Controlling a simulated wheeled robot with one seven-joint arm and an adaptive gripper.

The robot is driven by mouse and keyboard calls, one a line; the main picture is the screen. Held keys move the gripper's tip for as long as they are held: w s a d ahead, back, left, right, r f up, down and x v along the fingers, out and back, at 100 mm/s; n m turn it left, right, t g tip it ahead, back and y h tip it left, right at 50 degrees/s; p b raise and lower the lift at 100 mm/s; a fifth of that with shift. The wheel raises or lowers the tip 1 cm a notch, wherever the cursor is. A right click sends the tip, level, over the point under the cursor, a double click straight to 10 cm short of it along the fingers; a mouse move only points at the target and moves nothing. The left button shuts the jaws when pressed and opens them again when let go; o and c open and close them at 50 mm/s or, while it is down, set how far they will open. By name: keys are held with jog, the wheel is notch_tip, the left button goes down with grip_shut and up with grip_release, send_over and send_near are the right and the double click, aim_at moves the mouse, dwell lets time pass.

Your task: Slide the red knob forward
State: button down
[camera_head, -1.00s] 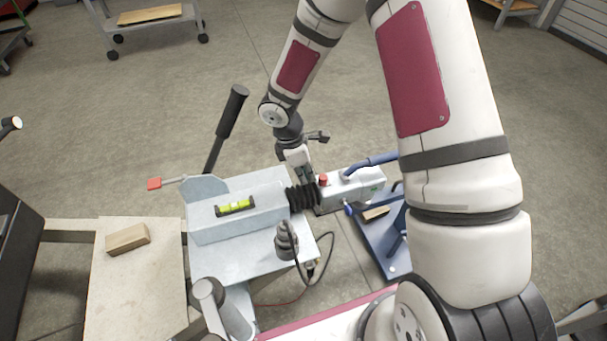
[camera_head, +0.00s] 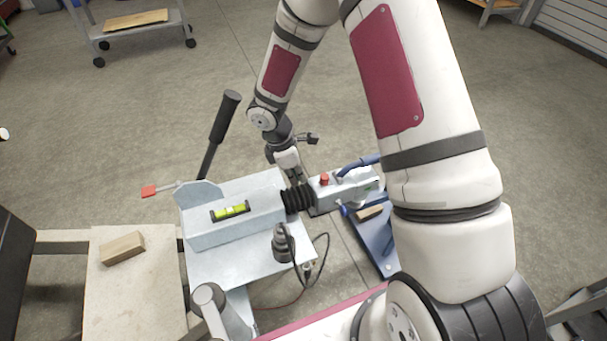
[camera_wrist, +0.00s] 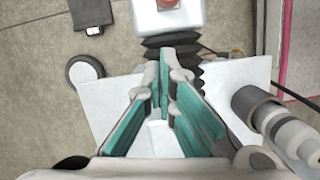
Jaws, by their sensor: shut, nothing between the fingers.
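A red knob (camera_head: 324,179) stands on top of the light grey coupling head (camera_head: 345,188), to the right of the black bellows (camera_head: 298,199), in the head view. At the top edge of the wrist view, the red knob (camera_wrist: 168,3) shows only in part. My gripper (camera_head: 298,181) is shut and empty, pointing down at the coupling, just left of the red knob and apart from it. In the wrist view, its teal-padded fingers (camera_wrist: 166,65) meet over the bellows (camera_wrist: 172,50). Their height above the bellows is hard to judge.
A spirit level (camera_head: 230,210) lies on the grey housing. A cone-shaped grey part (camera_head: 282,243) with a cable is in front. Blue handles (camera_head: 358,163) lie right of the knob.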

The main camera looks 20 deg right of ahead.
jog(key=p+v, duration=0.3)
jog(key=v, duration=0.7)
jog(key=shift+a, duration=0.2)
